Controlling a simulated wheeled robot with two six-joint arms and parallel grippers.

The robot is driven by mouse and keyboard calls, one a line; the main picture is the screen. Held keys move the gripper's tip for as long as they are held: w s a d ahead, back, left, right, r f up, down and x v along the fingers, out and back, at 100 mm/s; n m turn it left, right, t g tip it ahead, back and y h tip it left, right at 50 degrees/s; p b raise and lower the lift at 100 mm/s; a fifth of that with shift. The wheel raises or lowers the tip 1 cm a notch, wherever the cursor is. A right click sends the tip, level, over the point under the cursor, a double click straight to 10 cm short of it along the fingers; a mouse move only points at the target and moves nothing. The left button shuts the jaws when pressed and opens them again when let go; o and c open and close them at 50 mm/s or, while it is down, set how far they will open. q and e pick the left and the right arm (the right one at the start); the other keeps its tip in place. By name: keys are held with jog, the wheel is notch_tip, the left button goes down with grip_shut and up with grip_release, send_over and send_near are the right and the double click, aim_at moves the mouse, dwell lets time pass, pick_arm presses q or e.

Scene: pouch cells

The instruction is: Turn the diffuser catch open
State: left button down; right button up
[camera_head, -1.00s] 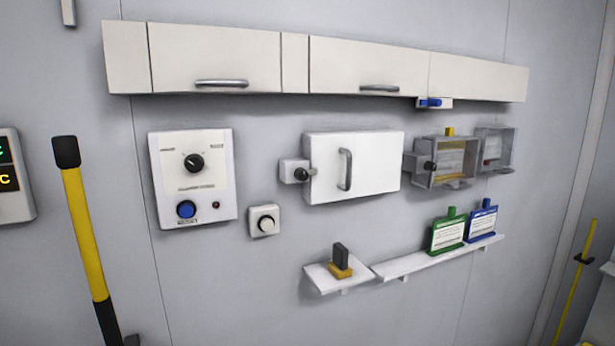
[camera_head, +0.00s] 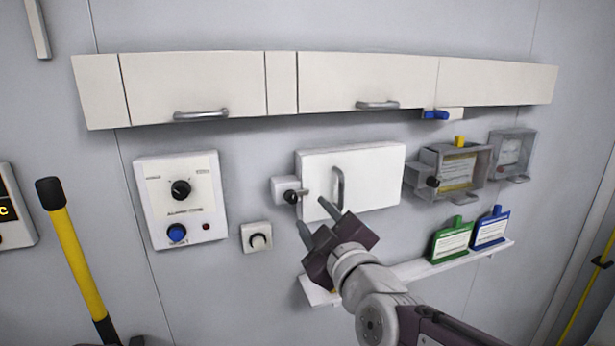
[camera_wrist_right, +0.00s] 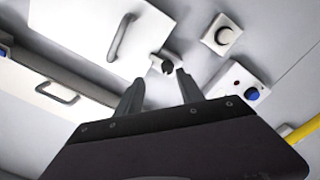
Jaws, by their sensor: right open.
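A catch with a black knob and short grey lever (camera_head: 291,196) sits on a small white block at the left edge of a white box door (camera_head: 370,165). Another black-knobbed catch (camera_head: 433,181) is on the clear-fronted box to the right. A blue lever (camera_head: 435,115) is under the upper cabinets. No label shows which is the diffuser catch. My right gripper (camera_head: 314,216) is open and empty, just below and right of the white box's catch. In the wrist view this catch (camera_wrist_right: 167,66) appears just beyond and between the fingertips (camera_wrist_right: 160,78), apart from them. My left gripper is out of view.
The door's grey handle (camera_head: 338,188) is close to my right fingers. A knob panel (camera_head: 184,215) and a small round switch (camera_head: 257,238) are to the left.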

aim_at(292, 200)
jog(key=p+x, duration=0.1)
jog(key=x, duration=0.1)
jog(key=a+p+x, duration=0.1)
jog(key=x, duration=0.2)
jog(key=p+x, duration=0.1)
jog(key=x, duration=0.2)
jog(key=shift+a+r, duration=0.1)
jog(key=shift+a, duration=0.25)
jog(key=shift+w+a, duration=0.1)
jog(key=shift+a, duration=0.35)
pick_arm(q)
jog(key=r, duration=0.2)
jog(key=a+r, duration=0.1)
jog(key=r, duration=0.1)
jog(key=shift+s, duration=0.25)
pick_arm(e)
jog(key=shift+d, duration=0.15)
